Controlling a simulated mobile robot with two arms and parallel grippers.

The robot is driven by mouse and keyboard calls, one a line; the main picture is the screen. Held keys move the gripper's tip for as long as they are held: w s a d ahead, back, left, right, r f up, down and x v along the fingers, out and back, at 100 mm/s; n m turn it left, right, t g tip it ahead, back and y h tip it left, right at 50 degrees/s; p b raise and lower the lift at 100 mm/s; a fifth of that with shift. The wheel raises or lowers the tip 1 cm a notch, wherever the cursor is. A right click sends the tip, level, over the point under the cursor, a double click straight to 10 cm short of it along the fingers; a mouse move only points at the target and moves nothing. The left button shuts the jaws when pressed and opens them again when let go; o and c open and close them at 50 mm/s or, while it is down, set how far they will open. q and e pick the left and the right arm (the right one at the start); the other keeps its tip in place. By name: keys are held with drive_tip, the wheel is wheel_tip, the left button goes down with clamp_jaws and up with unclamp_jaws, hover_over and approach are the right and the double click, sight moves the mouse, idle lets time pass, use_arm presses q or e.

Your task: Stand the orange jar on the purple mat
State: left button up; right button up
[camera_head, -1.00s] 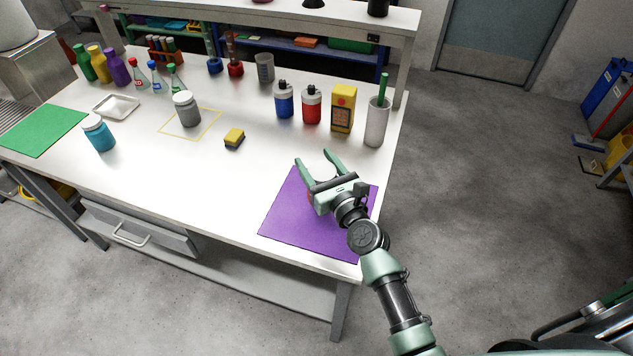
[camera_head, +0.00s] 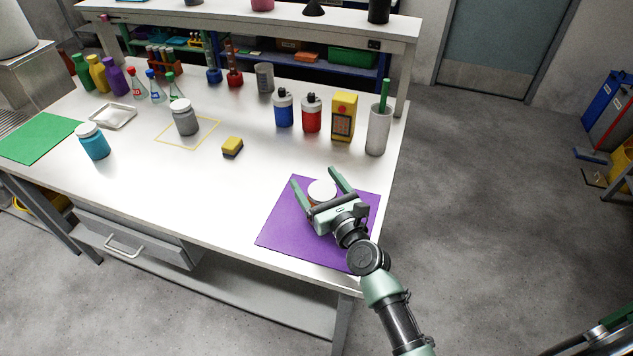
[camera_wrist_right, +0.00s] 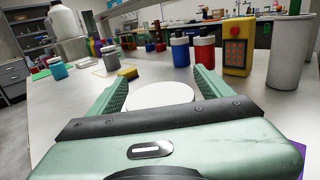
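The orange jar (camera_head: 321,189) shows mostly as its round white lid, between the fingers of my right gripper (camera_head: 313,176) in the head view. It appears upright over the purple mat (camera_head: 283,228); most of its body and its base are hidden by the gripper. In the right wrist view the white lid (camera_wrist_right: 160,95) lies level between the two green fingers. My right gripper's fingers are spread to either side of the jar; whether one still touches it is hard to tell. My left gripper is not in view.
A grey cup (camera_head: 378,130) with a green-handled item, a yellow box (camera_head: 342,116), a red bottle (camera_head: 312,114) and a blue bottle (camera_head: 283,109) stand behind the mat. A sponge (camera_head: 232,147) lies to the left. The table between sponge and mat is clear.

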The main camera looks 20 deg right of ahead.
drive_tip(key=shift+r, duration=0.2)
drive_tip(key=s+d+b, duration=0.1)
drive_tip(key=s+d, duration=0.1)
drive_tip(key=s, duration=0.9)
drive_tip(key=shift+s, duration=0.4)
drive_tip(key=shift+d, duration=0.1)
